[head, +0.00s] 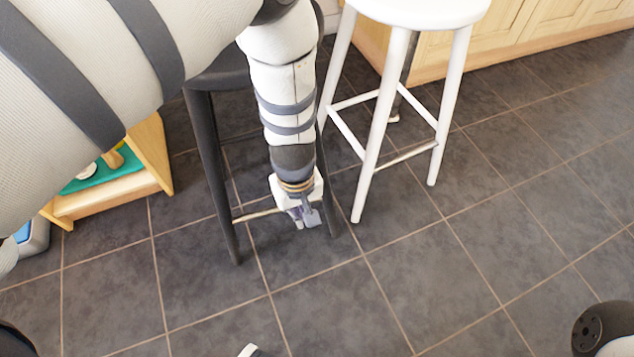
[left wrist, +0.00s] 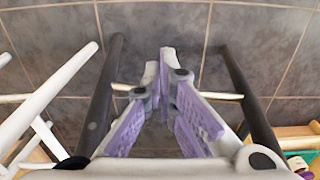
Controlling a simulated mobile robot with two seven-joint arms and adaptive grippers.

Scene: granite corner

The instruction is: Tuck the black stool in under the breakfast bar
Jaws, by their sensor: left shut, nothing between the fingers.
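The black stool (head: 208,160) stands upright on the tiled floor left of centre in the head view. My left arm hides much of its seat and right side. My left gripper (head: 307,217) is low down between two of its legs, near the pale rung. In the left wrist view the shut, empty fingers (left wrist: 164,62) point between the black stool's two dark legs (left wrist: 101,100), and the rung shows on both sides of the fingers. Whether they touch the rung I cannot tell. The breakfast bar cannot be made out for certain. My right gripper is not in view.
A white stool (head: 420,12) stands close to the right of the black one. Wooden cabinets (head: 500,35) line the back right. A low wooden unit (head: 110,190) with a green surface stands at left. The tiled floor (head: 480,250) in front and to the right is clear.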

